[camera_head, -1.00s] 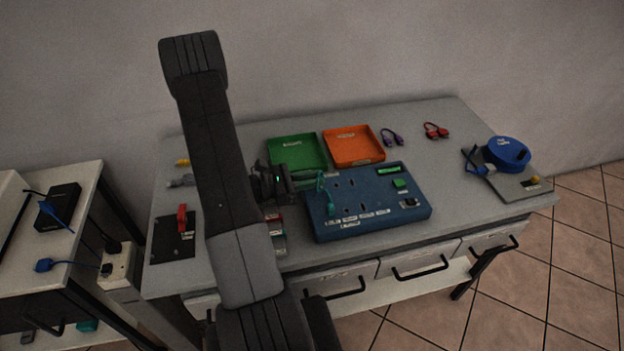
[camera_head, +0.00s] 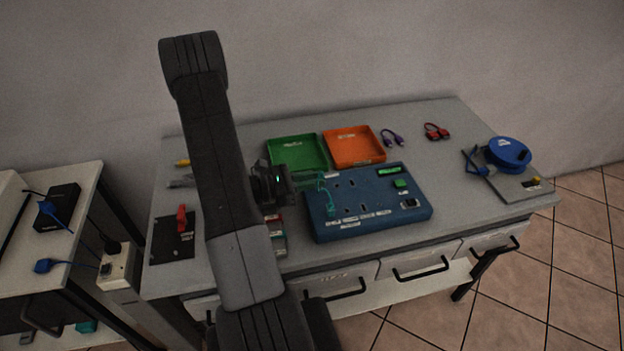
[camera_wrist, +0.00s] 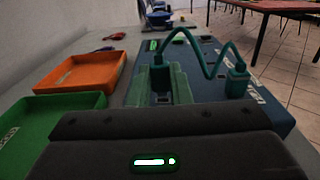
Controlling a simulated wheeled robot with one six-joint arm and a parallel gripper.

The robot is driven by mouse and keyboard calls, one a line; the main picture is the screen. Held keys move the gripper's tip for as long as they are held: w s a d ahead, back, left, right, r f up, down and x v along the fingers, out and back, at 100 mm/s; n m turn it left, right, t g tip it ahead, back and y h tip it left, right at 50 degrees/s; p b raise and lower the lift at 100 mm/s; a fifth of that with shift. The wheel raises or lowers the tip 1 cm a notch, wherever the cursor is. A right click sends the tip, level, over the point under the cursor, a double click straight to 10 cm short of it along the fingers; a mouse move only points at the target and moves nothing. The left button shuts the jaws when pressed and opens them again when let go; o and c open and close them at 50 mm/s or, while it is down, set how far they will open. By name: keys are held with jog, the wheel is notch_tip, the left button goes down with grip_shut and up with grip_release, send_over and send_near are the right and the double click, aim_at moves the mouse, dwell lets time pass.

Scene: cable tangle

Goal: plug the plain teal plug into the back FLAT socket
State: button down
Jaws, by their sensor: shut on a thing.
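The blue socket board (camera_head: 388,212) lies on the table, with dark sockets and white labels along its front. My gripper (camera_wrist: 168,82) reaches over its left part from the left. Its green fingers are shut on the teal plug (camera_wrist: 158,62), which they largely cover. A teal cable (camera_wrist: 208,52) arches from this plug to a second teal end (camera_wrist: 237,80), upright at the board's right in the wrist view. In the head view that end (camera_head: 331,211) stands near the board's front left. I cannot tell whether the held plug touches a socket, or which socket is FLAT.
A green tray (camera_head: 297,140) and an orange tray (camera_head: 353,134) stand behind the board. Purple (camera_head: 392,138) and red (camera_head: 436,131) cables lie at the back. A blue reel (camera_head: 508,152) is at the right. A red item (camera_head: 182,219) stands at the left.

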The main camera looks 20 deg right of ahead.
jog(key=shift+f+b, duration=0.75)
jog(key=shift+f, duration=0.15)
jog(key=c, duration=1.3)
grip_release()
jog(key=shift+o, duration=0.2)
notch_tip(320, 180, up, 10)
notch_tip(320, 180, down, 10)
jog(key=shift+r, duration=0.1)
jog(key=shift+r+p, duration=0.2)
jog(key=shift+p, duration=0.1)
